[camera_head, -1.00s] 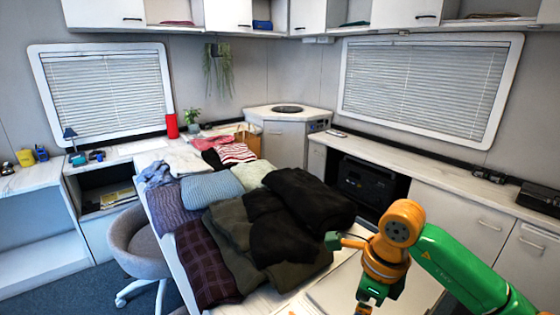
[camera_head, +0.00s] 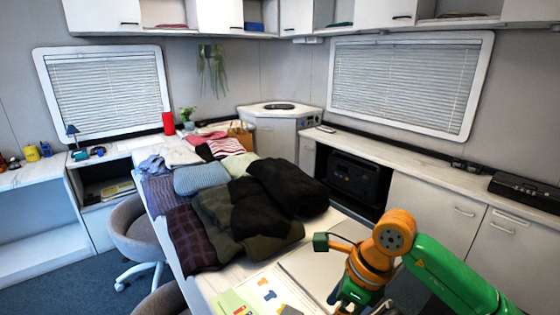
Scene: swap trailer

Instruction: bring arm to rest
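My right arm comes in from the right in the head view, with green and orange links. Its orange wrist is above the front right part of the table (camera_head: 208,279). My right gripper's fingers are not clear at the bottom of the view, so I cannot tell whether it is open or shut. My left arm and gripper are out of view. A pile of folded clothes (camera_head: 232,205) covers much of the table, left of my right arm, with black and dark olive garments nearest the arm.
A sheet with coloured shirt pictures (camera_head: 262,294) lies at the table's front. A grey chair (camera_head: 134,236) stands to the left. Counters line the walls, with a black case (camera_head: 525,192) on the right one. Blue carpet (camera_head: 62,285) shows at the lower left.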

